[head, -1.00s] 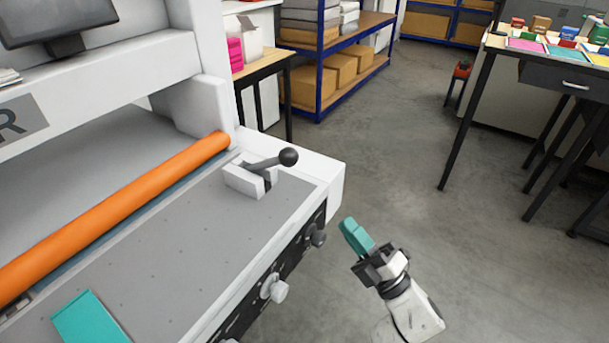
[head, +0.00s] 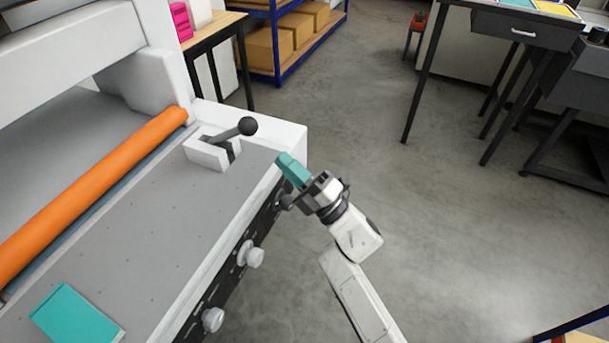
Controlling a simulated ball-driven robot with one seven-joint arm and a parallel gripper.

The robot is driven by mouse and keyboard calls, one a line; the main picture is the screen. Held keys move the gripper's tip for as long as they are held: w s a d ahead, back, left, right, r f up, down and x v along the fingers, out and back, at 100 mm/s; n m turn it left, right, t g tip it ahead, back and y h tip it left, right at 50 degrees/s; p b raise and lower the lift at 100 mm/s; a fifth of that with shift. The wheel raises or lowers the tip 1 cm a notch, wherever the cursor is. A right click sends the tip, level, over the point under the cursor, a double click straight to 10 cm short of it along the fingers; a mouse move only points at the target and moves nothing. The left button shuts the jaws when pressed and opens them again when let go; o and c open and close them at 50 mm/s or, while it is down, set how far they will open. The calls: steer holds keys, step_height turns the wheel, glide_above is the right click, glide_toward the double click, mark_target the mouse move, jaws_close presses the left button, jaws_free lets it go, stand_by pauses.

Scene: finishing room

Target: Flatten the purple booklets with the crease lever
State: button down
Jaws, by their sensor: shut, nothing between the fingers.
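The crease lever (head: 236,131) has a dark arm with a black ball knob. It slants up to the right from a white block (head: 207,152) at the far right end of the machine's grey bed. A closed booklet (head: 76,320) lies flat on the bed at the lower left; it looks teal, and no purple booklet shows in view. My gripper (head: 289,168) has teal fingers, which are shut and empty. It is beside the bed's front right corner, to the right of and nearer than the lever, apart from the knob.
An orange roller (head: 95,190) runs along the back of the grey bed (head: 150,230). White knobs (head: 254,256) stick out from the machine's dark front panel. A black-legged table (head: 455,20) stands at the back right. The grey floor (head: 450,220) right of my arm is open.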

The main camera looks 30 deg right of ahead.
steer(key=p+x, duration=0.1)
steer(key=x, duration=0.5)
steer(key=shift+w+r, duration=0.1)
